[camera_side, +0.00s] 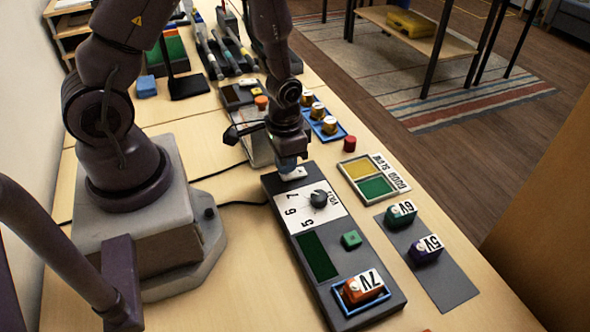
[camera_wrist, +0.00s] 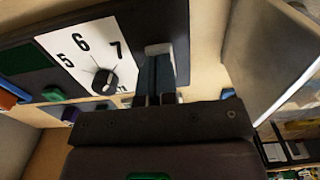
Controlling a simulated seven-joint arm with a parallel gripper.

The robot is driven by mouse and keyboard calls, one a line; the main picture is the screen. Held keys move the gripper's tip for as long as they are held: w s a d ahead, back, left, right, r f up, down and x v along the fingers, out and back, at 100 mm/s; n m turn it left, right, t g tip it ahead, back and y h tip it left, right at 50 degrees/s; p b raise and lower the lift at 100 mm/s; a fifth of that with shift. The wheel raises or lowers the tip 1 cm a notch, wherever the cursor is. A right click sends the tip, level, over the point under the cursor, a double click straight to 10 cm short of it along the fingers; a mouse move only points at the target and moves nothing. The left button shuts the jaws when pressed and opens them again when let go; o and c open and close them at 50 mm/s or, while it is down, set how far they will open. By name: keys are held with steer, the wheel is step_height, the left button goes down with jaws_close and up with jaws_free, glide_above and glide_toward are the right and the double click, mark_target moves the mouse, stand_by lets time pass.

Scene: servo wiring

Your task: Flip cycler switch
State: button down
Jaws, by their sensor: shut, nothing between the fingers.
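The cycler (camera_side: 345,258) is a long dark panel with a white dial plate marked 5, 6, 7, a dark knob (camera_side: 319,198), a dark green screen (camera_side: 318,257) and a green button (camera_side: 351,240). The dial plate and knob (camera_wrist: 101,80) also show in the wrist view. My gripper (camera_side: 288,164) is shut and empty, pointing down at the panel's far end beside the 7. A small pale piece (camera_side: 293,174), apparently the switch, lies right under the fingertips. I cannot tell whether they touch. In the wrist view the closed fingers (camera_wrist: 160,72) hide most of that spot.
A blue-rimmed tray on the near end of the cycler holds an orange 7V block (camera_side: 363,287). Green 6V (camera_side: 401,214) and purple 5V (camera_side: 426,250) blocks stand on a grey plate to the right. A yellow-green sorting tray (camera_side: 373,178) and a red cylinder (camera_side: 349,144) are close by.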

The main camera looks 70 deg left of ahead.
steer(key=shift+f, duration=0.6)
steer(key=shift+r, duration=3.5)
